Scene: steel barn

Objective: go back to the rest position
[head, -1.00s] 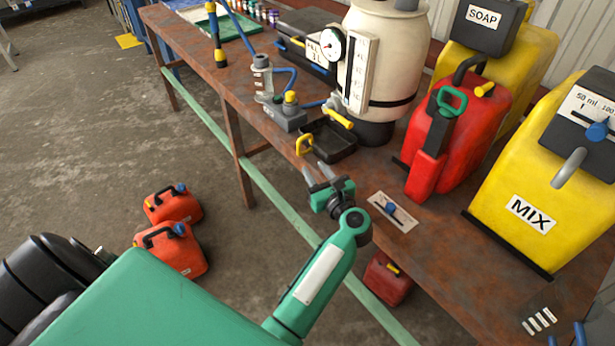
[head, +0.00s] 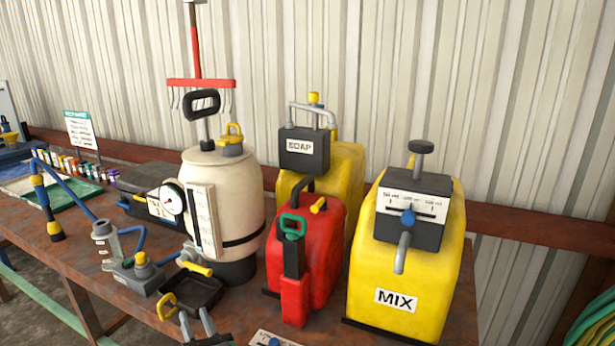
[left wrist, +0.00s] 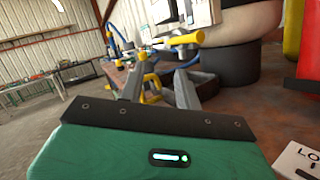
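My left gripper (head: 196,325) shows at the bottom edge of the head view, at the front of the rusty bench (head: 100,262). Its two grey fingers stand apart. In the left wrist view the fingers (left wrist: 158,88) are also spread, with a yellow handle (left wrist: 150,84) seen beyond and between them; nothing is clearly held. In the head view that handle (head: 166,306) belongs to a small black tray (head: 195,290) just behind the fingers. Most of the left arm is out of the head view. My right gripper is in neither view.
A cream tank (head: 225,180) with a gauge, a red can (head: 322,245), and yellow SOAP (head: 348,170) and MIX (head: 400,270) containers stand on the bench. A grey pump fitting (head: 140,272) is left of the tray. A corrugated wall (head: 420,70) rises behind.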

